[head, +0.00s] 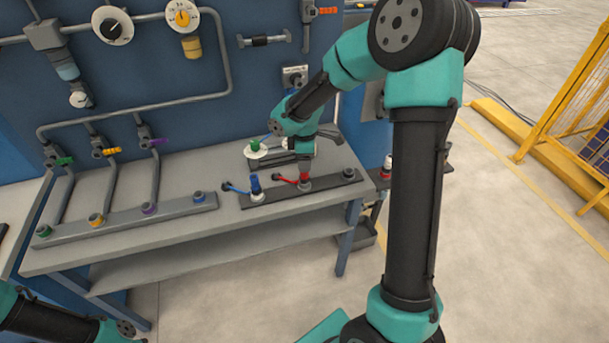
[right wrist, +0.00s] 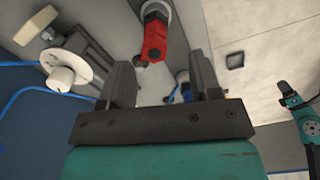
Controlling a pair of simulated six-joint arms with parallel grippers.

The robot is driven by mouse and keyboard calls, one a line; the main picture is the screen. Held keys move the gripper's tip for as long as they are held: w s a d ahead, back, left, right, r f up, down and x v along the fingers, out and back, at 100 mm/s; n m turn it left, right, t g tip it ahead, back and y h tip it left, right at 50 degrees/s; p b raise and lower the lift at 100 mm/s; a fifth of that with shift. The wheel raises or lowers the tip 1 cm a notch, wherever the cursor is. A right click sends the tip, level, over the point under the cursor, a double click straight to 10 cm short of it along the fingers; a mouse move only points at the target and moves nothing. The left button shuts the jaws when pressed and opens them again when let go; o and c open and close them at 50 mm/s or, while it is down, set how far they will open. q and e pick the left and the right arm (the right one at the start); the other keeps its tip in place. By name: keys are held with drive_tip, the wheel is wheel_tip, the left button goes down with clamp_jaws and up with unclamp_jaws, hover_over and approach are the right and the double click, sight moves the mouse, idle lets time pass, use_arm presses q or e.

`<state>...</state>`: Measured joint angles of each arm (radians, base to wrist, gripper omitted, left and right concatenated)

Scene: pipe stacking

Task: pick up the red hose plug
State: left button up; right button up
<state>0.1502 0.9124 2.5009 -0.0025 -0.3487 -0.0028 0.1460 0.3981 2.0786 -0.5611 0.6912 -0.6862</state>
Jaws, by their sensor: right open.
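The red hose plug (head: 304,181) stands upright on the dark strip at the bench's right part, with a red hose running off to its left. In the right wrist view the red plug (right wrist: 154,40) lies ahead of the fingertips, roughly between their lines. My right gripper (head: 305,162) is just above the plug in the head view. Its fingers (right wrist: 160,78) are apart with nothing held between them. Whether a finger touches the plug cannot be told. My left arm shows at the lower left of the head view, but its gripper is out of view.
A blue plug (head: 255,184) with a blue hose stands left of the red one on the dark strip (head: 330,190). A white disc with a green part (head: 255,147) lies behind. A grey rail (head: 120,222) with coloured sockets and pipes fills the bench's left.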

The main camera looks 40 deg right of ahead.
sight(304, 176)
drive_tip(key=shift+w+d+f, duration=0.1)
drive_tip(key=shift+d+f, duration=0.05)
drive_tip(key=shift+f, duration=1.15)
drive_tip(key=shift+w+d+f, duration=0.1)
drive_tip(key=shift+f, duration=1.2)
clamp_jaws()
